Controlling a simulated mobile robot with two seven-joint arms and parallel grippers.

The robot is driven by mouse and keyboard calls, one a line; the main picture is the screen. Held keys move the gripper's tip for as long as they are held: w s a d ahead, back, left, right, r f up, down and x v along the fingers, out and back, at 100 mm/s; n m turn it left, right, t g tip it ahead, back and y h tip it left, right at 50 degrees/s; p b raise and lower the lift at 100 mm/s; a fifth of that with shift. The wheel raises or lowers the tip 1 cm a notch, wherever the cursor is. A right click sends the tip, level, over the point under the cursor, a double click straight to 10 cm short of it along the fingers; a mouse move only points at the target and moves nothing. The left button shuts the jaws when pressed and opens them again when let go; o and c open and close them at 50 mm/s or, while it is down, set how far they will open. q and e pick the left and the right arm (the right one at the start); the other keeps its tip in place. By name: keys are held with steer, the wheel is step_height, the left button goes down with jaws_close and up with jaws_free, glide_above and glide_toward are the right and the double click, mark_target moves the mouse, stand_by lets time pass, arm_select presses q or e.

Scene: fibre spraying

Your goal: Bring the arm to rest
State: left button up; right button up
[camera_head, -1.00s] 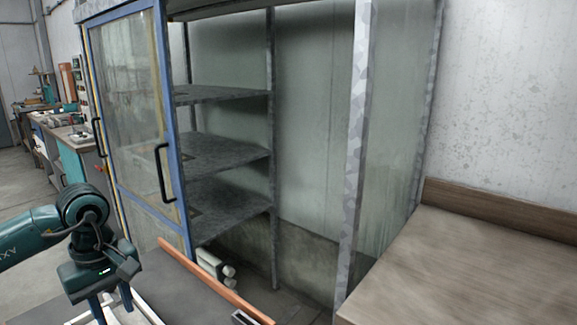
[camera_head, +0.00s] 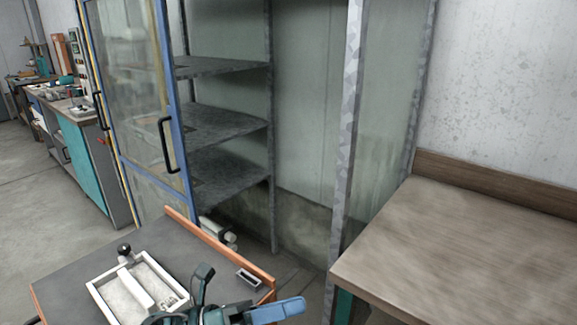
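My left gripper (camera_head: 285,310) is at the bottom edge of the head view, right of the middle of the grey tabletop. Its blue finger part points to the right, past the table's orange edge. I see it side-on, and the frame cuts off part of it, so the gap between the fingers cannot be made out. I see nothing held in it. My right gripper is not in view.
A bare wooden bench (camera_head: 470,245) fills the right.

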arm_select(q)
steer(key=w+a+f+n+t+y+p, duration=0.1)
steer(key=a+f+n+t+y, duration=0.2)
steer(key=n, duration=0.5)
steer(key=w+a+f+n+t+y, duration=0.1)
steer(key=n+t+y, duration=0.2)
steer(key=n+t, duration=0.4)
steer(key=w+a+f+n+t+y+p, duration=0.1)
steer(key=a+f+n+t+y, duration=0.15)
steer(key=n, duration=0.65)
steer(key=s+a+f+n+g+y, duration=0.2)
steer(key=s+a+f+n+y, duration=0.1)
steer(key=f+n, duration=0.4)
steer(key=s+a+f+n+g+y, duration=0.3)
steer(key=s+a+f+n+y, duration=0.1)
steer(key=s+f+n, duration=0.4)
steer(key=shift+s+a+f+y+p, duration=0.25)
steer(key=shift+f+y+p, duration=0.2)
steer(key=shift+y, duration=0.2)
